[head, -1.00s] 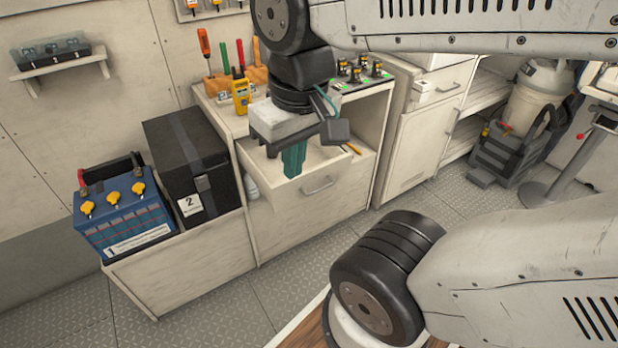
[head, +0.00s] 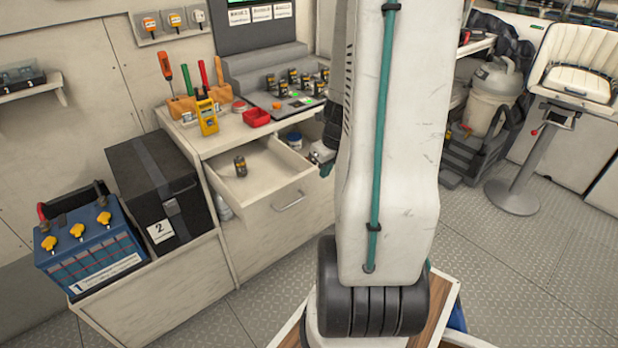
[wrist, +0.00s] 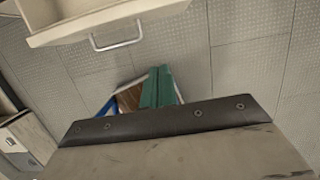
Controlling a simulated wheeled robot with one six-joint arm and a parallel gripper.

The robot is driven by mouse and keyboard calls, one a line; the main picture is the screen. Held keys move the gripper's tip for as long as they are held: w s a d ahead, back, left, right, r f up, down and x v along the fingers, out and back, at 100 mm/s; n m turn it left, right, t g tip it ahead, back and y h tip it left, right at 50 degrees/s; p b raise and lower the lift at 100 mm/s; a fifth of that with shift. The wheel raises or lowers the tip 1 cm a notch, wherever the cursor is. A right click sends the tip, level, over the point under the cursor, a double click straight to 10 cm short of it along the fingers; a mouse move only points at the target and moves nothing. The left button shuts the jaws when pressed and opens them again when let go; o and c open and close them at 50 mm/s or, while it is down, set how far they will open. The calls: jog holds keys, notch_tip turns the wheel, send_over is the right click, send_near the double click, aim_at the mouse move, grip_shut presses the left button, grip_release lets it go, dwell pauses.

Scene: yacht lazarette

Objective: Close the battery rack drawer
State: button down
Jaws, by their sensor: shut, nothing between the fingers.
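The pale drawer (head: 262,205) under the counter stands open in the head view, with a metal bar handle (head: 288,201) on its front. In the head view my arm hides most of the gripper, beside the drawer's right end.
A blue battery (head: 90,250) and a black box (head: 160,190) stand left of the drawer. The counter above holds a red bin (head: 257,118), a yellow meter (head: 206,118) and tools. A stool (head: 520,190) stands at right. The floor before the drawer is clear.

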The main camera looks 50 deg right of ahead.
aim_at(311, 183)
jog(key=shift+w+d+f, duration=0.25)
jog(key=shift+w+f, duration=0.75)
jog(key=shift+f, duration=0.55)
jog(key=shift+w+d+f, duration=0.25)
jog(key=shift+w+f, duration=0.8)
jog(key=shift+f, duration=0.55)
jog(key=shift+w+d+f, duration=0.25)
jog(key=shift+w+f, duration=0.75)
jog(key=shift+f, duration=0.55)
